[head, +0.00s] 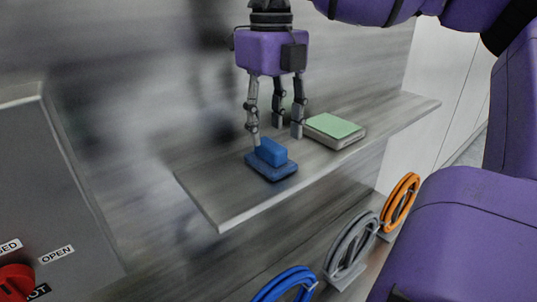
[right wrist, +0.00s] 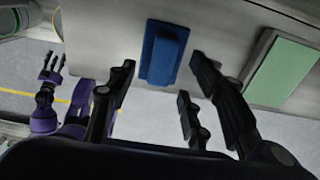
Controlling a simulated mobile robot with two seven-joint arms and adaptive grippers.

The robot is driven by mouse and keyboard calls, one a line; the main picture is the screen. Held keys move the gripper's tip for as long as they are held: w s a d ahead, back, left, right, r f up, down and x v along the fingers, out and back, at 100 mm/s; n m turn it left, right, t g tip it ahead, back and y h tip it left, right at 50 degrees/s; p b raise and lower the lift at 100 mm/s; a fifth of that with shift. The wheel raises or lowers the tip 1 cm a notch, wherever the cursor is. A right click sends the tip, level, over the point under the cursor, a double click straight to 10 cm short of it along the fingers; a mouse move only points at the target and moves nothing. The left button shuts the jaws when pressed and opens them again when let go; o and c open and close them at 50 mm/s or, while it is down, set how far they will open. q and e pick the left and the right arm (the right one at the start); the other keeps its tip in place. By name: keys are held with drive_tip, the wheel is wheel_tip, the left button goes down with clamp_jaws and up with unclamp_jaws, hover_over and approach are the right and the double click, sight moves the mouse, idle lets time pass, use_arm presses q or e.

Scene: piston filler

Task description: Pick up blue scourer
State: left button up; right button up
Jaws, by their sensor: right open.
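The blue scourer (head: 271,163) lies on the grey shelf (head: 225,205), a flat blue base with a raised block on top. My right gripper (head: 276,135) is open and points down just above and behind the scourer, with one fingertip close to its back edge. I cannot tell whether that finger touches it. In the right wrist view the blue scourer (right wrist: 163,52) shows beyond and between the spread fingers of my right gripper (right wrist: 160,82), with nothing held. A small purple arm with a gripper (right wrist: 50,72), seemingly my left, shows there; its opening is unclear.
A green-topped pad (head: 335,127) lies on the shelf to the right of my right gripper, close to its fingers. Blue, grey (head: 351,248) and orange coils (head: 400,202) stand below the shelf. A grey panel with a red knob (head: 15,280) is at the left.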

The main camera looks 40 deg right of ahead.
sight(270, 144)
wheel_tip(270, 144, down, 4)
drive_tip(key=shift+w+d+r, duration=0.1)
drive_tip(key=shift+w+d, duration=0.05)
drive_tip(key=shift+f, duration=0.35)
clamp_jaws()
use_arm(q)
drive_tip(key=shift+w+r, duration=0.4)
drive_tip(key=shift+w, duration=0.15)
drive_tip(key=shift+s+f, duration=0.1)
use_arm(e)
drive_tip(key=shift+r, duration=0.1)
